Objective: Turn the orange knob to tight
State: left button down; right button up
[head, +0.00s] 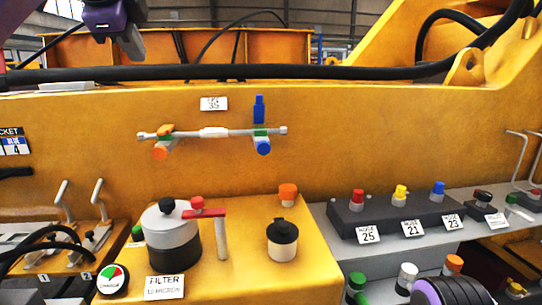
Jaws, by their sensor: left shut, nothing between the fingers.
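Several orange parts show in the head view, and I cannot tell for sure which is the task's knob. An orange round knob (160,153) sits at the left end of a horizontal grey pipe on the yellow wall. An orange cap-like knob (287,191) stands on the yellow ledge, behind a black-topped white canister. Another small orange cap (453,263) is at the lower right. No tight marking is legible. My left gripper (126,46) is shut and empty at the upper left, apart from and above all of these.
A blue knob (263,148) is at the pipe's right end. A filter housing (172,240) with a red-handled lever and the black-topped canister (283,240) stand on the ledge. A thick black hose (250,72) crosses below my left gripper. The wall under the pipe is clear.

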aim_at(160, 151)
jog(key=k, duration=1)
